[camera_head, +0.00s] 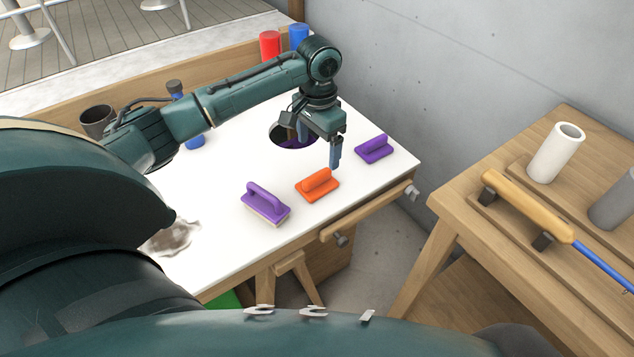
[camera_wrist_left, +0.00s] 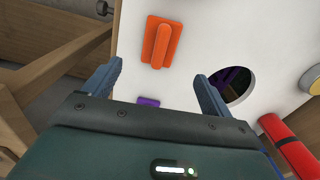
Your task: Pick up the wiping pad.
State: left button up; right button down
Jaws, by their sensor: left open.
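Three handled pads are on the white tabletop (camera_head: 215,235). A purple pad with a tall handle and a pale sole (camera_head: 265,205) is nearest. An orange pad (camera_head: 318,186) lies right of it, and a flatter purple pad (camera_head: 374,148) lies near the right corner. I cannot tell which is the wiping pad. My left gripper (camera_head: 335,160) is open and empty above the table, between the orange pad and the far purple one. In the left wrist view the orange pad (camera_wrist_left: 162,42) shows beyond the fingertips (camera_wrist_left: 158,72). A purple pad (camera_wrist_left: 148,102) is mostly hidden by the gripper body.
A round hole (camera_head: 293,137) in the tabletop is behind the gripper. Red (camera_head: 270,46) and blue (camera_head: 298,36) cylinders stand at the back, a dark cup (camera_head: 97,121) at the left. A wooden bench (camera_head: 470,215) stands right, across a gap.

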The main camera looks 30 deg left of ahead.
aim_at(318, 174)
pick_arm(q)
notch_tip(318, 174, down, 10)
jog(key=shift+f, duration=0.25)
jog(key=shift+s, duration=0.1)
jog(key=shift+c, duration=0.5)
jog(key=c, duration=1)
notch_tip(318, 174, up, 10)
jog(key=shift+r, duration=0.1)
